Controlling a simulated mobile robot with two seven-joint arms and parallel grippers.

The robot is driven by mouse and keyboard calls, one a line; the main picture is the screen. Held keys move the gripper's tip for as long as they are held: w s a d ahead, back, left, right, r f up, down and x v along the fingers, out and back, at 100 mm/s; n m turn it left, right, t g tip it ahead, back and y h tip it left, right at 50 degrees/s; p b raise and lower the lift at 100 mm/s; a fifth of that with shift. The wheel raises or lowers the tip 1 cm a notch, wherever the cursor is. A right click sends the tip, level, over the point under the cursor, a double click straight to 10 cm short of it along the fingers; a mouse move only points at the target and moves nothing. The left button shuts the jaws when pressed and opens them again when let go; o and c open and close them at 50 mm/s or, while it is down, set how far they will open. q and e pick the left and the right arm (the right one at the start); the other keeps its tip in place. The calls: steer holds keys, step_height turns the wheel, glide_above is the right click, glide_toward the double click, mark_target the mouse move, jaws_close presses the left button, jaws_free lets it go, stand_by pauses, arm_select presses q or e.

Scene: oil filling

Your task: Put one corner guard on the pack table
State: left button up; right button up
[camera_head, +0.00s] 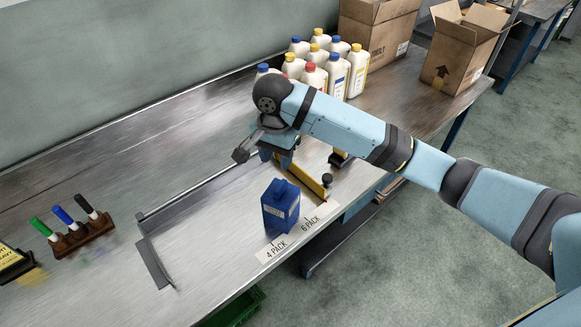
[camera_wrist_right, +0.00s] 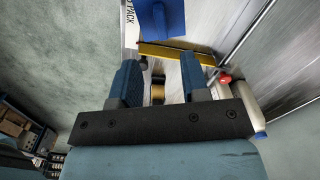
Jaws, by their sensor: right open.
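The pack table is the long metal worktop (camera_head: 200,295), marked with 4 PACK and 6 PACK labels. My right gripper (camera_head: 279,158) hangs low over its middle, beside a yellow bar (camera_head: 312,180) with a black knob. In the right wrist view my right gripper (camera_wrist_right: 158,85) has its two blue fingers apart, with no object held between them. The yellow bar (camera_wrist_right: 175,53) lies beyond the fingertips. A small black-and-yellow piece (camera_head: 341,158) is right of the gripper; I cannot tell whether it is a corner guard. My left gripper is out of view.
Several white bottles (camera_head: 337,75) and open cardboard boxes (camera_head: 455,50) stand at the back. Dark rails (camera_head: 155,264) lie on the worktop. A marker rack (camera_head: 84,235) is at left. The front left is mostly clear.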

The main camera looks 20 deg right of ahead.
steer(key=s+a+f+n+t+y, duration=0.3)
steer(key=s+f, duration=0.1)
steer(key=f, duration=0.4)
steer(key=s+a+f+n+t+y, duration=0.25)
steer(key=s+f+n, duration=0.2)
steer(key=f, duration=0.45)
steer(key=s+d+f+n+t+h, duration=0.1)
steer(key=s+d+f+n+t, duration=0.1)
steer(key=s, duration=0.6)
steer(key=s+d+f+n+t+h, duration=0.1)
steer(key=s+d+f+n+t, duration=0.2)
steer(key=s+d, duration=0.4)
steer(key=shift+s+d+f, duration=0.15)
steer(key=shift+s+f, duration=0.35)
steer(key=shift+f, duration=0.3)
steer(key=shift+t, duration=0.25)
